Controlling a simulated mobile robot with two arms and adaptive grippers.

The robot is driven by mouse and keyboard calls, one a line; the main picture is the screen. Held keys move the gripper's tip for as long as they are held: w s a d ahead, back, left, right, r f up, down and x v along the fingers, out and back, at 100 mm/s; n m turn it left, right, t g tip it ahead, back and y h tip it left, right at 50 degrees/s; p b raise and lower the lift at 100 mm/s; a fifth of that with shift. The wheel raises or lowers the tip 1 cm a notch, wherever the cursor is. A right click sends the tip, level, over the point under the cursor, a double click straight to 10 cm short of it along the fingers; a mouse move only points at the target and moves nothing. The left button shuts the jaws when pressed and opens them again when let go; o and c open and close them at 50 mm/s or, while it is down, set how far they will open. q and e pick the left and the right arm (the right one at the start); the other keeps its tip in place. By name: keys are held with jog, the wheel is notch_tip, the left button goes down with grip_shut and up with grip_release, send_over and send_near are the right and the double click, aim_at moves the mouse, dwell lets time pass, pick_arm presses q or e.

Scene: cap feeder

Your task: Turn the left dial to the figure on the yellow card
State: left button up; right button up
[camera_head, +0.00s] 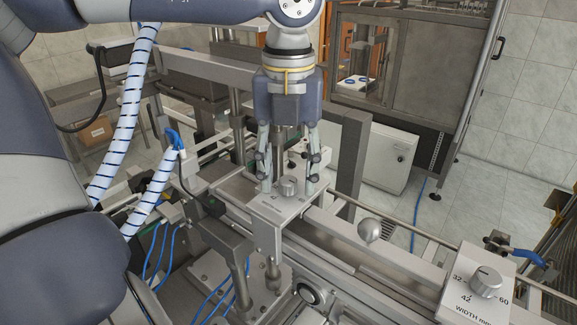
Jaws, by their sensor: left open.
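The left dial (289,184) is a small grey metal knob on top of a metal box (268,208) near the middle of the view. My left gripper (288,190) points down over it. Its two fingers are apart, one on each side of the knob; whether they touch it I cannot tell. The scale around this dial is mostly hidden or too small to read. A second, larger dial (487,281) sits on a box at the lower right, marked 32, 42, 60 and "WIDTH mm". I cannot make out a yellow card. My right gripper is not in view.
A vertical post (348,150) rises behind the left dial. Blue hoses (165,255) and a bracket (228,245) crowd the front left. A white cabinet (388,160) stands behind.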

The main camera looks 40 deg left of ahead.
pick_arm(q)
jog(key=shift+s+f, duration=0.1)
jog(key=shift+f, duration=0.2)
jog(key=shift+d, duration=0.1)
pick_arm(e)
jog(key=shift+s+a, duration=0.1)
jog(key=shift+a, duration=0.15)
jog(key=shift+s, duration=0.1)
pick_arm(q)
grip_shut()
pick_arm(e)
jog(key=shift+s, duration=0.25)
